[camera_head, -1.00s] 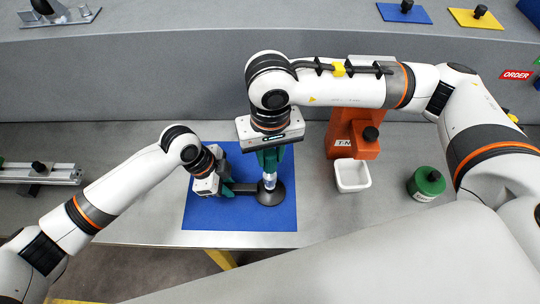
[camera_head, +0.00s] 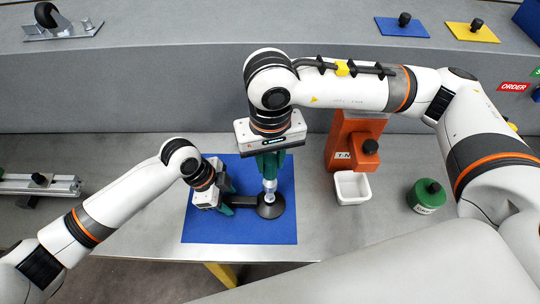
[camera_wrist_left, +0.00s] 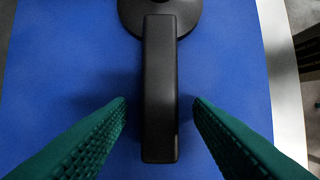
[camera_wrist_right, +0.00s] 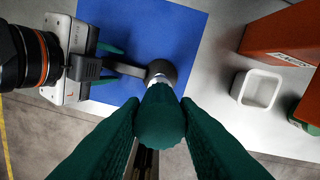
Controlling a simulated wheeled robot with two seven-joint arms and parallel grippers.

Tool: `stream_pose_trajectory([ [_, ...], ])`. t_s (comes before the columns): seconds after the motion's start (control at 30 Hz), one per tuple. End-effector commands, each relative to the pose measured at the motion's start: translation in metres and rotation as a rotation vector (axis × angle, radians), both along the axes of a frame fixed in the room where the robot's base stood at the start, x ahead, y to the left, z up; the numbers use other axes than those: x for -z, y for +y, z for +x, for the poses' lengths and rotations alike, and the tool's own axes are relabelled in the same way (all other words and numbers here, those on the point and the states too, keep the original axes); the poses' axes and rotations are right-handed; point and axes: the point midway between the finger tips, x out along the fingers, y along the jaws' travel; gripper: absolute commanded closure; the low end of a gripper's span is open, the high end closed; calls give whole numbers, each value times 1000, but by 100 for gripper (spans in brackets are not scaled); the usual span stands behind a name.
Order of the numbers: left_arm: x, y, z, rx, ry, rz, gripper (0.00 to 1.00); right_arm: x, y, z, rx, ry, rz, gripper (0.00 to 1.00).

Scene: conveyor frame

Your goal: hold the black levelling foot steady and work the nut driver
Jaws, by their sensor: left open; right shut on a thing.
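The black levelling foot (camera_head: 271,206) lies on the blue mat (camera_head: 240,232), with a round base and a bar-shaped arm (camera_wrist_left: 160,95) pointing left. My left gripper (camera_head: 229,198) is open, with one green finger on each side of the bar and gaps showing in the left wrist view (camera_wrist_left: 160,103). My right gripper (camera_head: 268,172) points down above the foot's round base. It is shut on the nut driver (camera_wrist_right: 160,115), whose green handle fills the space between the fingers. The driver's silvery lower end (camera_head: 270,189) meets the centre of the foot, its exact seating hidden.
An orange stand (camera_head: 350,140), a white bin (camera_head: 352,188) and a green container (camera_head: 426,196) stand right of the mat. A metal rail (camera_head: 45,184) lies at the far left. A raised grey ledge runs behind, holding a caster (camera_head: 48,16) and coloured plates.

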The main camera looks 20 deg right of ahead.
Motion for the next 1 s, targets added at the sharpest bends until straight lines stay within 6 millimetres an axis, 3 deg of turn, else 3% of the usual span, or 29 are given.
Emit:
stream_pose_trajectory([
  [0.17, -14, 5, 2, -1, -3, -1, 53, 0, 0, 0, 0, 0, 0, 95],
  [0.6, -95, 33, 12, -1, -3, 0, 53, 0, 0, 0, 0, 0, 0, 95],
  [0.8, -111, 39, 14, 1, -1, 0, 53, 0, 0, 0, 0, -1, 0, 95],
  [1.0, -113, 39, 14, 0, 0, -1, 53, 0, 0, 0, 0, 0, 0, 95],
])
